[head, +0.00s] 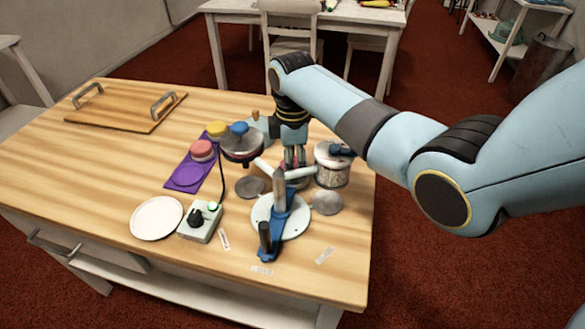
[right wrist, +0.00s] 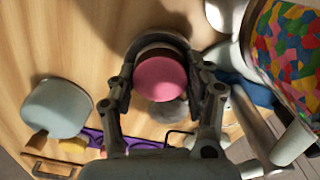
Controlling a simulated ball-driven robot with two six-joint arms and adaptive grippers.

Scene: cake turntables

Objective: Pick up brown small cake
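My right gripper (head: 295,160) points down behind the white turntable with the blue arm (head: 283,215). In the right wrist view, the two fingers of this gripper (right wrist: 160,75) stand on either side of a small round cake with a pink top (right wrist: 160,79) and a dark brown edge. The gaps at its sides are very narrow, and I cannot tell whether the fingers press on it. In the head view the fingers mostly hide this cake. My left gripper is not in view.
A patterned pot (head: 332,165) stands close to the right of the gripper. To the left are a dark round pan (head: 242,145), a purple tray (head: 187,178) with a pink cake (head: 202,150), a white plate (head: 156,218) and a wooden board (head: 125,107). The table's left front is clear.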

